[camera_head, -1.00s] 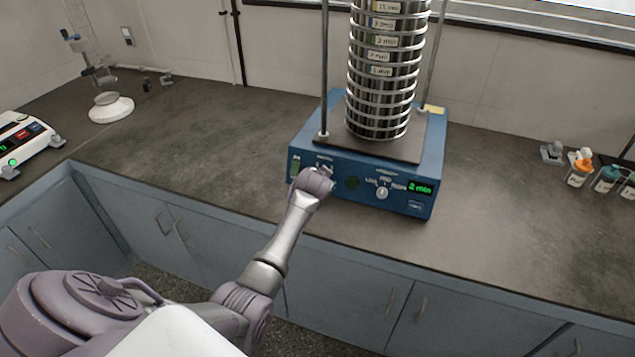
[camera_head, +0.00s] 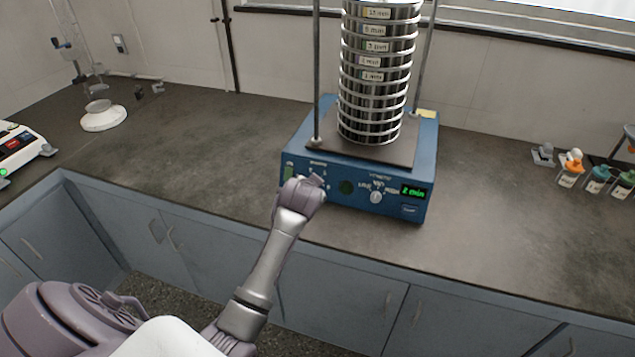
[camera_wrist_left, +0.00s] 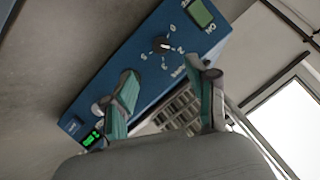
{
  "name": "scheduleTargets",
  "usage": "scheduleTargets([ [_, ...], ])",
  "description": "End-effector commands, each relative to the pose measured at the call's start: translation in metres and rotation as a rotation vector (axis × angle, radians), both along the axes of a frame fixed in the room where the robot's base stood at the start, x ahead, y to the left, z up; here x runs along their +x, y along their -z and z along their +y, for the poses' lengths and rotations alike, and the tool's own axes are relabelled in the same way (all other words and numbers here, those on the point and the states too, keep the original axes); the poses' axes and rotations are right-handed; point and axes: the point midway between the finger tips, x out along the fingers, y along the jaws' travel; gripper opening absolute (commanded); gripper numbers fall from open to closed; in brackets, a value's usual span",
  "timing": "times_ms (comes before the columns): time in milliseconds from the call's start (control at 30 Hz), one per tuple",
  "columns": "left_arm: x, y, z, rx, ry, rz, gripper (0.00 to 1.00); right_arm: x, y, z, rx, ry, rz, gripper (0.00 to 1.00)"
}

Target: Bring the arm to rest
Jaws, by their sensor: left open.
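My left arm reaches up from the bottom left of the head view. Its gripper (camera_head: 312,183) is in front of the left part of the blue shaker's (camera_head: 420,168) front panel and hides part of a knob there. In the left wrist view the two fingers (camera_wrist_left: 165,100) are spread apart with nothing between them. Past them is the blue panel (camera_wrist_left: 135,62) with a numbered knob (camera_wrist_left: 162,45), a green switch (camera_wrist_left: 201,13) and a green display (camera_wrist_left: 92,138). I cannot tell the exact gap to the panel. My right gripper is not in view.
A tall sieve stack (camera_head: 375,90) stands on the shaker between two rods. A scale (camera_head: 18,150) and a white-based stand (camera_head: 103,118) are at left. Several small bottles (camera_head: 598,180) are at right.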

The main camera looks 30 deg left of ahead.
Motion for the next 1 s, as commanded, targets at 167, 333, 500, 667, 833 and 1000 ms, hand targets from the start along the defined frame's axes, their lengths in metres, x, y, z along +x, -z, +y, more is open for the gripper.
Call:
scheduleTargets([
  [167, 0.0, 0.0, 0.0, 0.0, 0.0, 0.0, 0.58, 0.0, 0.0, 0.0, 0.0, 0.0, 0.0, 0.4],
  [333, -0.016, 0.012, -0.008, -0.014, 0.006, 0.026, 0.58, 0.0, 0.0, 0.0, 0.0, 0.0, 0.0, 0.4],
  [500, -0.094, 0.053, -0.051, -0.094, 0.039, 0.142, 0.58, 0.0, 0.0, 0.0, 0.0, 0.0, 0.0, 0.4],
  [667, -0.181, 0.077, -0.098, -0.195, 0.07, 0.271, 0.58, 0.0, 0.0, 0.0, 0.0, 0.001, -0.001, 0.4],
  [833, -0.242, 0.084, -0.128, -0.269, 0.089, 0.364, 0.58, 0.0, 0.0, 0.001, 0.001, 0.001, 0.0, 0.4],
  [1000, -0.29, 0.083, -0.15, -0.329, 0.103, 0.438, 0.58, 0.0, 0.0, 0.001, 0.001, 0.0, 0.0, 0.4],
])
